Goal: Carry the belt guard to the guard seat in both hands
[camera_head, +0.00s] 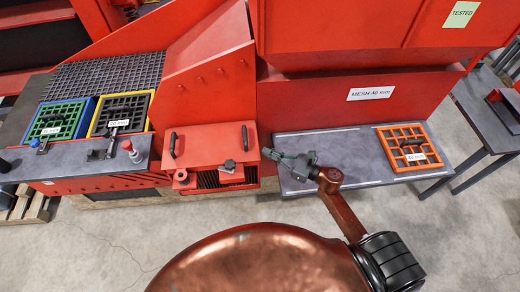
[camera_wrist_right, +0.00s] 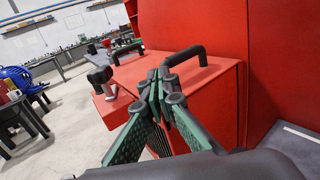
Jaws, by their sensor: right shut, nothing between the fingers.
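A red box-shaped cover with two black bar handles, which looks like the belt guard (camera_head: 208,145), stands at the front of the red machine. Its right handle (camera_head: 245,138) is close to my right gripper (camera_head: 268,155), which is shut and empty just to the right of the cover. In the right wrist view the shut green fingers (camera_wrist_right: 160,88) are in front of the near handle (camera_wrist_right: 184,55); I cannot tell whether they touch it. The far handle (camera_wrist_right: 127,50) is free. My left gripper is not in view. I cannot identify the guard seat.
A grey bench (camera_head: 340,148) at the right carries an orange mesh frame (camera_head: 409,146). A black knob (camera_head: 230,165) is at the cover's front. The near floor is clear.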

